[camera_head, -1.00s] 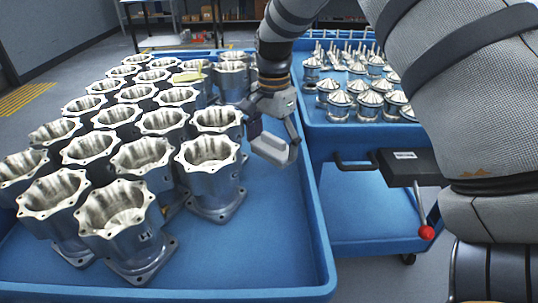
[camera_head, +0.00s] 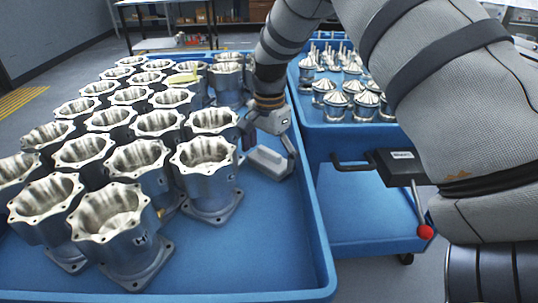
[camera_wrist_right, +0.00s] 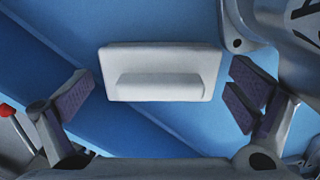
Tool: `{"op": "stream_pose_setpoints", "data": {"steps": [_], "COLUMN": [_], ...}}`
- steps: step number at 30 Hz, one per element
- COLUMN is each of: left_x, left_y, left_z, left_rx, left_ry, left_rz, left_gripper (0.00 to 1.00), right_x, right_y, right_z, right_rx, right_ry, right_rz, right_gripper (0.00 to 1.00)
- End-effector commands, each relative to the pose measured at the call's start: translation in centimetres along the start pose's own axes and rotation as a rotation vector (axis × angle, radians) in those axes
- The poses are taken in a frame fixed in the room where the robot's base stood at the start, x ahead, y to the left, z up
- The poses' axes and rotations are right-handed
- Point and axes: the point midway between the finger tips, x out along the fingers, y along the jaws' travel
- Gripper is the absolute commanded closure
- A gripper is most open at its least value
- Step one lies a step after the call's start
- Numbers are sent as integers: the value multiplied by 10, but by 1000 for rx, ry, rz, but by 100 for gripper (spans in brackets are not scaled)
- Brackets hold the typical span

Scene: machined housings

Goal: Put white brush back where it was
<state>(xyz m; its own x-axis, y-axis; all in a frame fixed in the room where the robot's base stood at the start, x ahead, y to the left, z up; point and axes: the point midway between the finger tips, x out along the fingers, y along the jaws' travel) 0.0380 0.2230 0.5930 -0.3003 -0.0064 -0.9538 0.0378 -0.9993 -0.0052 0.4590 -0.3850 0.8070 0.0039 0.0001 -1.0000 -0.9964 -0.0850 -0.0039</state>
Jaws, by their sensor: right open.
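The white brush (camera_head: 268,161), a pale block with a raised ridge, is inside the blue tray (camera_head: 318,245) by its right wall, to the right of the nearest metal housings. It appears to rest on the tray floor. My right gripper (camera_head: 268,166) is open around it from above. In the right wrist view the brush (camera_wrist_right: 160,72) lies between the widely spread fingers (camera_wrist_right: 160,97), with a clear gap on both sides. My left gripper is not in view.
Rows of metal housings (camera_head: 207,165) fill the tray's left and middle. A yellow object (camera_head: 183,78) lies on a far housing. A second blue cart (camera_head: 345,138) with conical metal parts stands to the right. The tray floor is free at front right.

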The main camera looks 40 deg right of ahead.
Motion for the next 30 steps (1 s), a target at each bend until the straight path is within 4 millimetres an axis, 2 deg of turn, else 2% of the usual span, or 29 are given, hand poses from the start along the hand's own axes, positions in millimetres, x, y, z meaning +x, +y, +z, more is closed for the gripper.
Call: {"op": "stream_pose_setpoints", "data": {"steps": [5,12,18,22,30], "left_x": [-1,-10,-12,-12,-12], "left_y": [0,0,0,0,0], "left_z": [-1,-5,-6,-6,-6], "left_rx": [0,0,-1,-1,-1], "left_ry": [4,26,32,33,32], "left_rz": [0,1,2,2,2], "left_gripper": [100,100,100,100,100], "right_x": [-11,-77,-115,-123,-123], "right_y": [-1,-1,-1,0,0], "right_z": [0,0,0,0,0], "right_rx": [0,-1,-1,-1,-1], "right_ry": [1,2,2,1,0], "right_rz": [-4,-8,-3,1,2], "right_gripper": [0,0,0,0,0]}}
